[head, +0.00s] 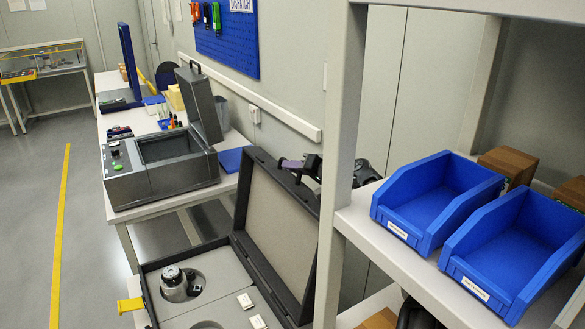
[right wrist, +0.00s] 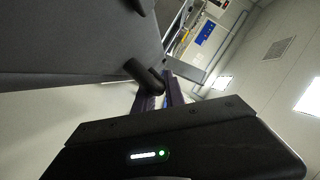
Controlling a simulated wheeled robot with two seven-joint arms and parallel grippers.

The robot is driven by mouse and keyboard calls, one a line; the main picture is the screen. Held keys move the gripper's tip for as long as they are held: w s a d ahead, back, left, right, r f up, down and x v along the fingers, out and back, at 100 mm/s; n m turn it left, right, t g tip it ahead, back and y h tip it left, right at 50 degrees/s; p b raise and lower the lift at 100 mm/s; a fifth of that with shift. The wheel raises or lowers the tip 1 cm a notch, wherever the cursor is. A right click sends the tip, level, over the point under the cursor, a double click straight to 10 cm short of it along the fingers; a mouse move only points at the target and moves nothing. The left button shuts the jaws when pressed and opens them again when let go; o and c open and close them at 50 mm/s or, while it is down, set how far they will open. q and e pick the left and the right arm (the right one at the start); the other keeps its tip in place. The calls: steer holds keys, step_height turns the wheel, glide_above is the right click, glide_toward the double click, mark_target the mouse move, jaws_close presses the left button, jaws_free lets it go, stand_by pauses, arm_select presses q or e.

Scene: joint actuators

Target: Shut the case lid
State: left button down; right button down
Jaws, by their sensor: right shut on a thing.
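The dark case (head: 142,276) is open at the bottom centre of the head view. Its lid (head: 280,228) stands up and leans back, with a pale inner lining. The lid's dark outer face (right wrist: 75,40) fills the upper left of the right wrist view. A grey joint actuator (head: 174,284) sits in a round recess of the pale insert. My right gripper (head: 290,163) is at the lid's upper edge, with its purple fingers (right wrist: 165,95) shut around a short black bar-like part (right wrist: 144,76) at the lid. My left gripper is out of view.
A shelf post (head: 340,150) stands close right of the lid and hides part of my right arm. Blue bins (head: 435,200) sit on the shelf. A grey box with a raised lid (head: 160,180) stands on the table behind. Open floor (head: 35,220) lies left.

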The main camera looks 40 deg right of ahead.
steer(key=shift+a+b, duration=0.3)
steer(key=shift+b, duration=0.15)
steer(key=w+a+r+n+b, duration=0.1)
steer(key=a+r+b, duration=0.1)
steer(key=a+b, duration=0.4)
steer(key=a, duration=0.4)
steer(key=shift+h, duration=0.3)
steer(key=c, duration=1.4)
jaws_free()
steer(key=shift+d, duration=0.15)
